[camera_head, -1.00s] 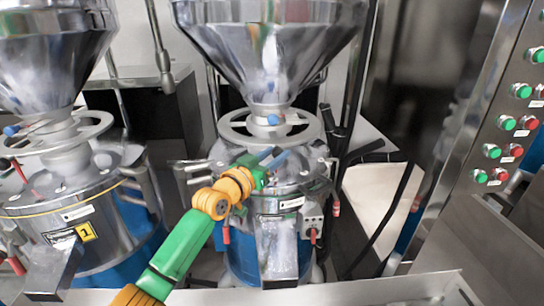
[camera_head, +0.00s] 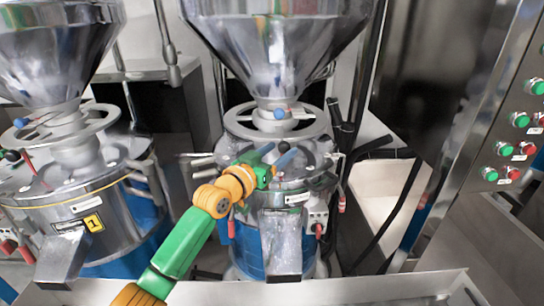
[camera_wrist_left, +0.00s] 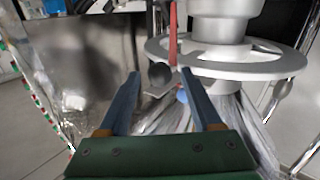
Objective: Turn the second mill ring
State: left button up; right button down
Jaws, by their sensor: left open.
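The second mill (camera_head: 262,240) stands in the middle of the head view, a steel body with a blue lower part. Its grey mill ring (camera_head: 232,123) is a spoked wheel around the neck below the hopper; the ring (camera_wrist_left: 240,70) fills the upper right of the left wrist view. My left gripper (camera_head: 278,157) is open, just below the front of the ring in the head view. In the wrist view my left gripper (camera_wrist_left: 160,76) has its blue fingers apart, with a dark ball knob (camera_wrist_left: 160,75) showing between them. I cannot tell whether they touch it. My right gripper is not in view.
Another mill (camera_head: 85,225), with a yellow "1" label, stands at the left. A panel of green and red buttons (camera_head: 519,120) is at the right. Dark cables (camera_head: 395,215) hang right of the second mill. A steel edge (camera_head: 370,287) crosses the front.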

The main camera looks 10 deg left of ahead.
pick_arm(q)
jog(key=b+v, duration=0.1)
jog(key=v, duration=0.4)
jog(key=shift+s, duration=0.3)
